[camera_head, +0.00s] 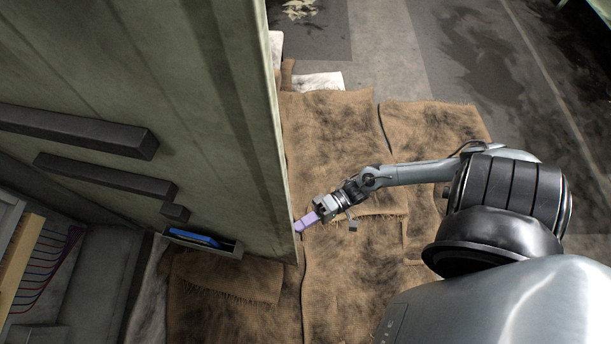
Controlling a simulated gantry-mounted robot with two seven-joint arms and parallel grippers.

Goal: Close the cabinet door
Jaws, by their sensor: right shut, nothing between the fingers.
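The cabinet door (190,80) is a large grey-green panel that stands open, filling the upper left of the head view. Its free edge (278,150) runs down the middle left of the picture. My right gripper (303,222) is at the lower end of that edge, with its purple fingertips shut and empty. The tips are at or very close to the door's edge; I cannot tell if they touch. My left gripper is not in view.
Cabinet wiring (45,260) shows at the lower left. Dark bars (80,130) and a small tray holding a blue object (192,238) are on the door's inner face. Brown burlap mats (340,270) cover the floor. Open floor (400,50) lies to the upper right.

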